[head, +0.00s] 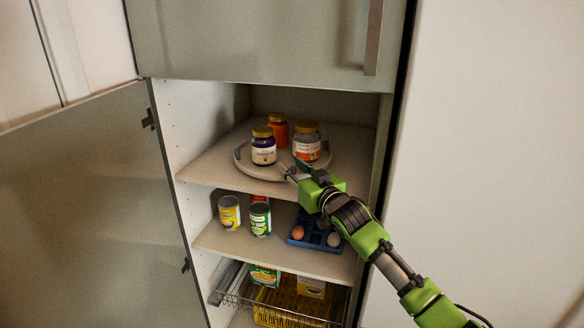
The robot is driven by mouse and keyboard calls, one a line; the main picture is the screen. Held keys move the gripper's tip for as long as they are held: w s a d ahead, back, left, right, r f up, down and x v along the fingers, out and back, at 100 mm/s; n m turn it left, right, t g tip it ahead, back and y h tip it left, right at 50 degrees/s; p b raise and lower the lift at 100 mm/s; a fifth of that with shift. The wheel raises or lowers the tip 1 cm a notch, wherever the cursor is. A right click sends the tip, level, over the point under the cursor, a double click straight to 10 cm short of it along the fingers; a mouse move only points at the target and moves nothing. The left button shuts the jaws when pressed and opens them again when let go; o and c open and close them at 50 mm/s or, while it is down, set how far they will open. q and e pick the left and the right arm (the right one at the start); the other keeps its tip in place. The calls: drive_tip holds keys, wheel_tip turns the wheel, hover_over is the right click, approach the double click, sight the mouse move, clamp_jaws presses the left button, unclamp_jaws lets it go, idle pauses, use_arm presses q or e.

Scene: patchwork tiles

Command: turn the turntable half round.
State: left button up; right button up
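The turntable (243,163) is a round, pale tray on the upper shelf of the open cupboard. Three jars with gold lids stand on it: a dark jar (263,150) at front left, an orange jar (278,132) at the back, and a jar with a white and orange label (307,145) at right. My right gripper (290,171) reaches in from the lower right, with its fingertips at the turntable's front rim. I cannot tell whether they touch or grip the rim. The gripper body hides part of the front right rim. My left gripper is not in view.
The shelf below holds cans (230,212) and a blue tray (297,242) with egg-like items, under my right arm. A wire basket (275,306) sits lower. The cupboard door (85,210) stands open at left; a side wall bounds the right.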

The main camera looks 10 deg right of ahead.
drive_tip(key=shift+s, duration=0.1)
drive_tip(key=v, duration=1.1)
drive_tip(key=shift+s+d, duration=0.2)
drive_tip(key=shift+s, duration=0.2)
